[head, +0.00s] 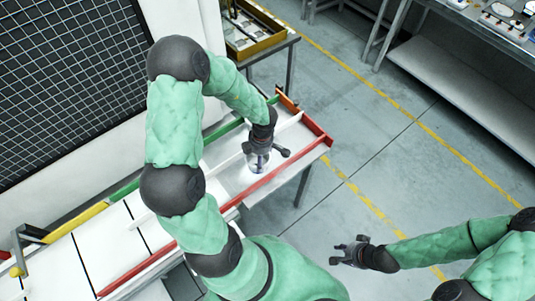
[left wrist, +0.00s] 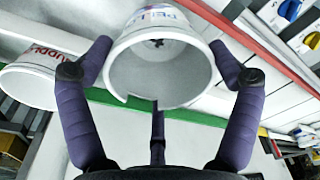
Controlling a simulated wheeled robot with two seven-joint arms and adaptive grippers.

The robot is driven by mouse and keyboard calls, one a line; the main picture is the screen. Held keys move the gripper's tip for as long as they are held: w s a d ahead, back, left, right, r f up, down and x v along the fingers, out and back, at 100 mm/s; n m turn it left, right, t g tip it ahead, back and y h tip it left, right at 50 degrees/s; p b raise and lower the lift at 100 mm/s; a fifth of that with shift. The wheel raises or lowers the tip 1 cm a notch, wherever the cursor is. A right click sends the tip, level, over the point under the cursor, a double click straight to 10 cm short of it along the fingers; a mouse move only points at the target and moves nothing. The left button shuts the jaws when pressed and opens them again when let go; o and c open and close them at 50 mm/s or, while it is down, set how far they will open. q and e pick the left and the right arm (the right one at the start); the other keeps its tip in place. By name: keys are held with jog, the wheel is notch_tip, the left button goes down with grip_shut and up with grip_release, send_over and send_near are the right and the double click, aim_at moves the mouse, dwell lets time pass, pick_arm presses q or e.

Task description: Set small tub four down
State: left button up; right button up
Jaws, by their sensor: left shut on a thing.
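My left gripper (head: 265,148) points down over the far right part of the white bench, between its rails. It is shut on a small white tub (head: 257,163), mostly hidden under it in the head view. In the left wrist view the tub (left wrist: 160,70) sits between the fingers, with its round opening toward the camera and red and blue lettering partly cut off. No number is legible. I cannot tell whether it touches the bench. My right gripper (head: 349,250) is open and empty above the floor, right of the bench.
A second white tub (left wrist: 40,78) with red lettering is left of the held one in the left wrist view. A red rail (head: 285,171) edges the bench, with a green rail (head: 222,130) opposite.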

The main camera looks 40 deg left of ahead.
pick_arm(q)
jog(key=w, duration=0.1)
jog(key=w+f, duration=0.2)
jog(key=w, duration=0.1)
jog(key=shift+w+a, duration=0.1)
jog(key=shift+a, duration=0.25)
jog(key=w+f+b, duration=0.1)
jog(key=f, duration=0.2)
jog(key=w+f+b, duration=0.1)
jog(key=w+f, duration=0.1)
jog(key=f, duration=0.1)
jog(key=w+a+f+b, duration=0.1)
jog(key=f, duration=0.1)
jog(key=shift+w+f, duration=0.2)
jog(key=shift+f, duration=0.2)
jog(key=shift+r, duration=0.1)
jog(key=o, duration=0.5)
jog(key=r+p, duration=0.1)
jog(key=r, duration=0.3)
jog(key=r+p, duration=0.1)
jog(key=r, duration=0.3)
jog(key=d+r+p, duration=0.1)
jog(key=r, duration=0.3)
jog(key=shift+w, duration=0.4)
